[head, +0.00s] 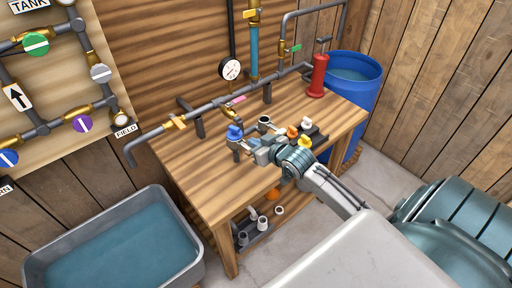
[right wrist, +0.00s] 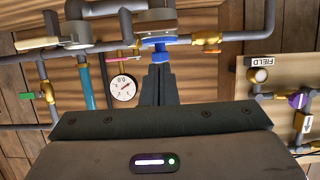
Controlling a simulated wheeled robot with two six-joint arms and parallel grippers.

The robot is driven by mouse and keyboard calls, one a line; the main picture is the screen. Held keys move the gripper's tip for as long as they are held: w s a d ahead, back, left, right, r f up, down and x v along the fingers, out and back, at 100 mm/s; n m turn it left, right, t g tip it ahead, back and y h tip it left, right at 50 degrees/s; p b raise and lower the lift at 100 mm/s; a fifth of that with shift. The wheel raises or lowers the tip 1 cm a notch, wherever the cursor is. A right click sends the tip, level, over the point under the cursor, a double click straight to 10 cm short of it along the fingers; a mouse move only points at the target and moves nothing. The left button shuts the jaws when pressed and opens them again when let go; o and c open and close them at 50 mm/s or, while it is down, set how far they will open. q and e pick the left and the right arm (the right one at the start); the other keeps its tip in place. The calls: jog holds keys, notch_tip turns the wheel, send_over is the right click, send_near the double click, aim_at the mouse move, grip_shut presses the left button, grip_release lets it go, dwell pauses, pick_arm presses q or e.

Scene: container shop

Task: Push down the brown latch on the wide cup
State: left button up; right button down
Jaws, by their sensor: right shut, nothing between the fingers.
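My right gripper (head: 243,143) reaches over the wooden table from the lower right. Its dark fingers (right wrist: 158,72) are shut with nothing between them. A blue-topped fitting (head: 235,132) is right at the fingertips in the head view; blue parts (right wrist: 158,56) also show just beyond the fingertips in the right wrist view. I cannot tell whether they touch. A short grey cup (head: 264,120) with a dark opening stands just behind the gripper. I cannot clearly tell which fitting is the wide cup, and I cannot make out a brown latch. My left gripper is not in view.
Fittings with white, orange and yellow tops (head: 305,124) stand right of the gripper. A pipe with a gauge (head: 230,69) runs along the table's back. A red cylinder (head: 318,76) and blue barrel (head: 368,88) are at right. The table's front left (head: 210,190) is clear.

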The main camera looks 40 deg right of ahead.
jog(key=f, duration=0.2)
jog(key=shift+s+f, duration=0.3)
jog(key=shift+s, duration=0.05)
jog(key=shift+w, duration=0.1)
jog(key=shift+f, duration=0.15)
jog(key=shift+f+t+b, duration=0.25)
jog(key=shift+t+b, duration=0.15)
jog(key=shift+b, duration=0.05)
